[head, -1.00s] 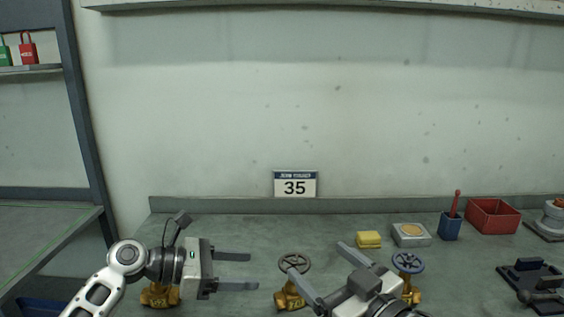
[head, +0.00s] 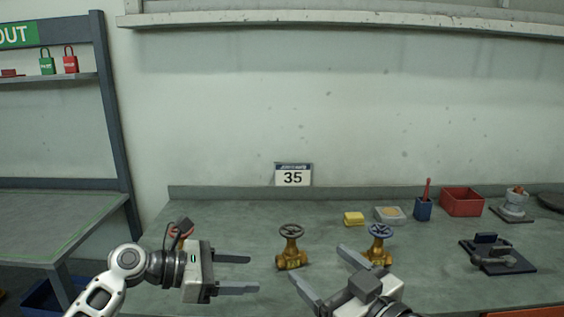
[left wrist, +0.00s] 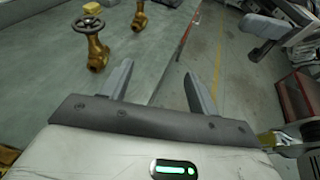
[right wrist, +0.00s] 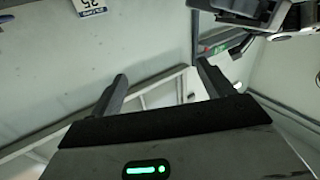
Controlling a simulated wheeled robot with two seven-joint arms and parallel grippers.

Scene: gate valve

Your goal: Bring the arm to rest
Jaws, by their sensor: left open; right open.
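My left gripper (head: 254,274) is open and empty, fingers pointing right, in front of the bench's near left part. It also shows open in the left wrist view (left wrist: 158,68). My right gripper (head: 318,263) is open and empty, fingers pointing up and left; the right wrist view shows nothing between its fingers (right wrist: 162,70). A brass valve with a dark handwheel (head: 291,248) stands upright beyond the gap between the grippers. A brass valve with a blue handwheel (head: 380,246) stands behind the right gripper. A red-handwheel valve (head: 181,231) is mostly hidden by my left arm.
The grey bench (head: 430,272) holds a yellow block (head: 354,219), a blue cup (head: 423,209), a red bin (head: 461,202) and a dark fixture (head: 497,254). A side table (head: 55,228) stands left. Open floor (left wrist: 235,85) lies beside the bench in the left wrist view.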

